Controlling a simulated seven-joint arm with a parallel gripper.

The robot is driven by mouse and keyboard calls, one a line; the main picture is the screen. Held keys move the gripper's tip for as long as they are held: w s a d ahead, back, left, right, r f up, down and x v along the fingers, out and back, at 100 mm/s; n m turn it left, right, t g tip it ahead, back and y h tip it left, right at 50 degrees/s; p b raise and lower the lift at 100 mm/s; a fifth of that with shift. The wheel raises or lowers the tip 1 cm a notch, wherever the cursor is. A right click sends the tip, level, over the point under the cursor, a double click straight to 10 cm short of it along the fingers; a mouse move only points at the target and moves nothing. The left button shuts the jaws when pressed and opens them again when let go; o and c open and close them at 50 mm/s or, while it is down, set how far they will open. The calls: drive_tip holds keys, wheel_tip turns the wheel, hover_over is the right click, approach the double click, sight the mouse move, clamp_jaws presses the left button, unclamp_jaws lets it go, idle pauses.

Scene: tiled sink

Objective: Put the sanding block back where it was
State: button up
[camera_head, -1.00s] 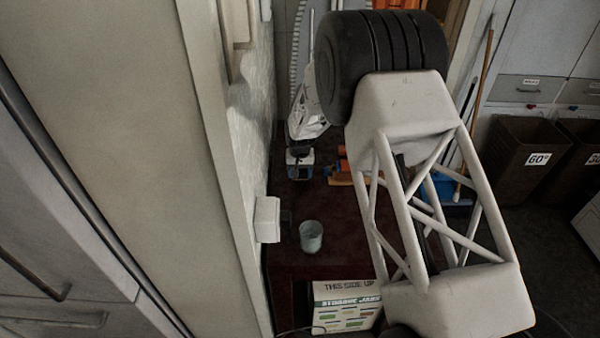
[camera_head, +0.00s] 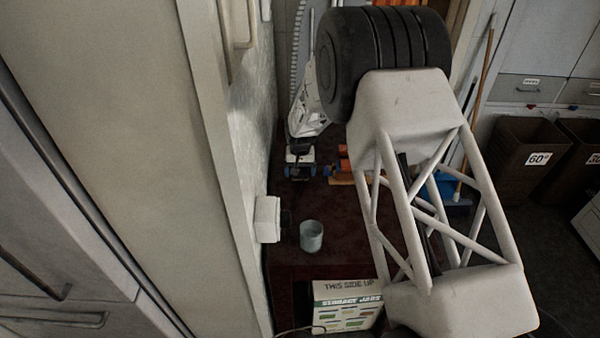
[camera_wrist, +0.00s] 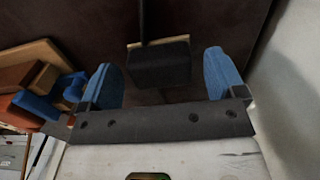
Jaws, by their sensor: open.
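A dark block (camera_wrist: 158,64) with a thin pale edge, which looks like the sanding block, lies on the dark red-brown top between my fingers in the wrist view. My gripper (camera_wrist: 165,80) is open, with one blue finger on each side of the block. A narrow gap shows on both sides, wider at the right. A thin dark bar (camera_wrist: 144,20) runs up from behind the block to the picture's top edge. In the head view my gripper (camera_head: 299,170) is low over the far end of the dark top, and I cannot make out the block there.
A wooden piece with orange and blue parts (camera_wrist: 38,85) lies close left of my gripper. A pale cup (camera_head: 311,236) and a storage-jars box (camera_head: 346,306) stand nearer in the head view. A wall (camera_head: 252,120) runs close along the left.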

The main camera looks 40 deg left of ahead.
sight(302, 171)
wheel_tip(302, 171, up, 11)
idle(0.5)
idle(0.9)
